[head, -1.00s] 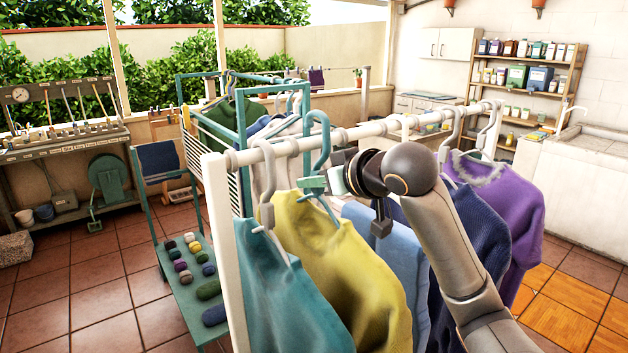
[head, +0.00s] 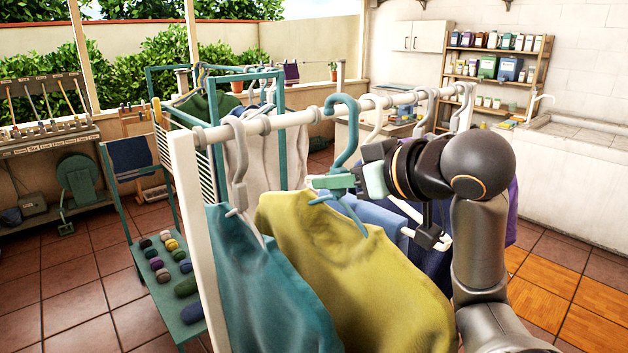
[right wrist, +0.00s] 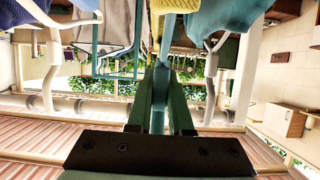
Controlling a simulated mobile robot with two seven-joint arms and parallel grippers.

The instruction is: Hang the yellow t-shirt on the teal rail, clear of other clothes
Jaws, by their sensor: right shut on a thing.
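The yellow t-shirt (head: 350,260) hangs from a teal hanger (head: 345,135) in the head view, in front of the white rack. My right gripper (head: 350,182) is shut on the hanger's neck, just above the shirt's collar. The hook overlaps the white rail in the picture; I cannot tell whether it is around it. In the right wrist view my right gripper's fingers (right wrist: 161,112) close on the teal hanger stem (right wrist: 161,78), with a yellow strip of shirt (right wrist: 178,12) beyond. The teal rail (head: 225,77) is behind the white rack, with several clothes on it. My left gripper is not in view.
The white rail (head: 290,119) crosses between me and the teal rail. A teal shirt (head: 260,290) hangs left of the yellow one; blue and purple garments hang behind my right arm. A green garment (head: 205,112) is on the teal rack. A teal bench (head: 185,300) holds yarn balls.

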